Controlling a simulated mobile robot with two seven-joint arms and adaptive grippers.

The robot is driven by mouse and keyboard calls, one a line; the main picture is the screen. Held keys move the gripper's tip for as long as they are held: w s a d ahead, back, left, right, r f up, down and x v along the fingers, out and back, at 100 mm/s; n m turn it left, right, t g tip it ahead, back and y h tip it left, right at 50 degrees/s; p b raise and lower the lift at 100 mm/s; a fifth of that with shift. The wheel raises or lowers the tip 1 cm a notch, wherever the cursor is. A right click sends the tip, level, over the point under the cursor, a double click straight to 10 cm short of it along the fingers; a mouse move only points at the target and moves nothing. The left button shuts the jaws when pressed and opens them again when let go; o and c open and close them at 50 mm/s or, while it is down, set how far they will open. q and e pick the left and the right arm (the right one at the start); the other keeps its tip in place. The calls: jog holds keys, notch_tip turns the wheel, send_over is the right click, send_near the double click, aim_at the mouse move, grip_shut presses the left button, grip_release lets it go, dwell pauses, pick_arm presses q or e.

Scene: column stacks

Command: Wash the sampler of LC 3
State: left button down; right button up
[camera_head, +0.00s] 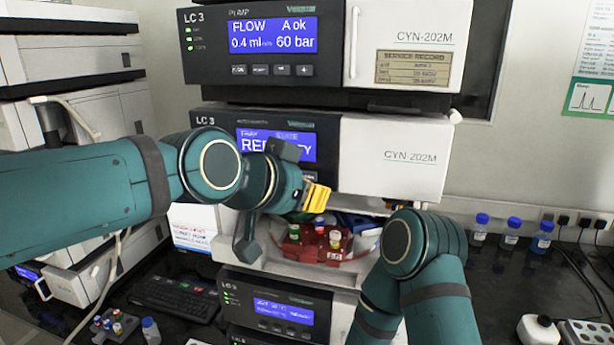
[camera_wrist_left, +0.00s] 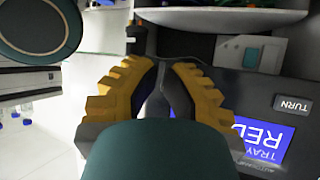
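The LC 3 sampler (camera_head: 391,157) is the middle module of the stack, with a white door and a blue screen (camera_head: 301,147). Its screen text is partly hidden behind my left arm. The screen also shows upside down in the left wrist view (camera_wrist_left: 268,139), beside a TURN label (camera_wrist_left: 294,104). A red rack (camera_head: 311,243) with several capped vials is in the open bay below. My left gripper (camera_head: 316,197), with yellow fingers, is in front of the sampler, above the rack. I see no object in it, and its fingertip gap is unclear. My right gripper is hidden.
The LC 3 pump (camera_head: 270,44) above reads 0.4 ml and 60 bar. My right arm stands close at the bay's right. Blue-capped bottles (camera_head: 510,233) stand on the dark bench at right. A keyboard (camera_head: 175,298) and small vial rack (camera_head: 115,325) are at lower left.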

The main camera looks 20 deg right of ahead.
pick_arm(q)
jog(key=shift+w+d, duration=0.1)
dwell(0.8)
jog(key=shift+w+d, duration=0.15)
jog(key=shift+w, duration=0.15)
jog(key=shift+w+d, duration=0.2)
jog(key=shift+w, duration=0.1)
dwell(0.8)
jog(key=shift+s, duration=0.1)
jog(key=shift+s+a+b, duration=0.3)
jog(key=shift+s+a, duration=0.2)
jog(key=shift+s, duration=0.1)
dwell(0.3)
jog(key=s+a+b, duration=0.2)
jog(key=s+b, duration=0.1)
jog(key=s, duration=0.1)
jog(key=shift+s+a, duration=0.1)
jog(key=shift+a, duration=0.3)
